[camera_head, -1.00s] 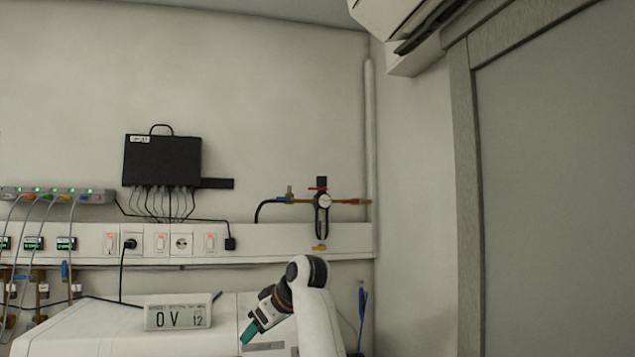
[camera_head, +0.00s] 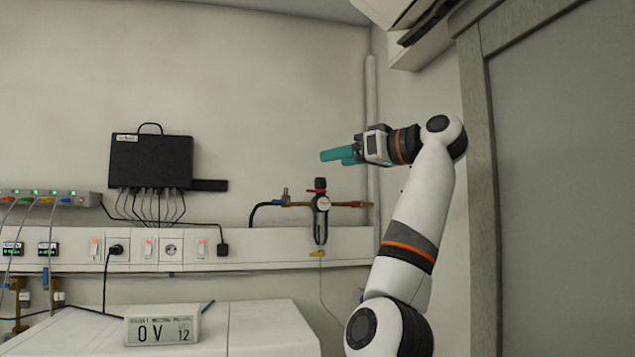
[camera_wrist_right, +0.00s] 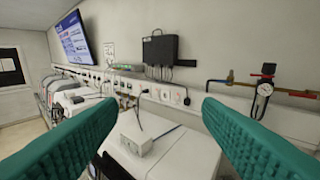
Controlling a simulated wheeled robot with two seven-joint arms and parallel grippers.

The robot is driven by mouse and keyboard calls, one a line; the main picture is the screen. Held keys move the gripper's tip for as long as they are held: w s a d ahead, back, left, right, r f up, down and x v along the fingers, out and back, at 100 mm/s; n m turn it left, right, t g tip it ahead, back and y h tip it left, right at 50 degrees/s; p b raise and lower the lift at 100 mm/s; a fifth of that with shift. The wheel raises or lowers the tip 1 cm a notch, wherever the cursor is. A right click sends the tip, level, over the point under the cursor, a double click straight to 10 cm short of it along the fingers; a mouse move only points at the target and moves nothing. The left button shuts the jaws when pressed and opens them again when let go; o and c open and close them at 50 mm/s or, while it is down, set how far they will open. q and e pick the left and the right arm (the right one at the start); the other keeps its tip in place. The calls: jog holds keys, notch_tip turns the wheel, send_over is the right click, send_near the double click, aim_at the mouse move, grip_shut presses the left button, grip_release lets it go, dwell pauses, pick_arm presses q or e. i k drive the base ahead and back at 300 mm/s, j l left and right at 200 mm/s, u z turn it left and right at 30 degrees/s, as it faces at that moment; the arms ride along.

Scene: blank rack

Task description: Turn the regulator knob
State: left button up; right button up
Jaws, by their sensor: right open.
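In the right wrist view the gauge (camera_wrist_right: 265,89) and the knob (camera_wrist_right: 268,69) show at the right, beyond the right finger. My right gripper (camera_head: 338,156) has teal fingers pointing left, and appears above the knob in the head view, apart from it. In the wrist view its two fingers (camera_wrist_right: 165,125) are spread wide with nothing between them. My left gripper is not in view.
A white machine (camera_head: 260,325) with a display box (camera_head: 162,325) stands below the rail. A black box (camera_head: 150,160) with cables hangs on the wall. Sockets and switches line the rail (camera_head: 280,245). A vertical pipe (camera_head: 371,120) runs up the corner beside the regulator.

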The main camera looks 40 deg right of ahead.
aim_at(319, 183)
jog(key=i+l, duration=0.3)
jog(key=l, duration=0.15)
jog(key=i+l, duration=0.3)
jog(key=l, duration=0.2)
jog(key=i+l, duration=0.3)
jog(key=l, duration=0.15)
jog(key=i+l, duration=0.3)
jog(key=l, duration=0.15)
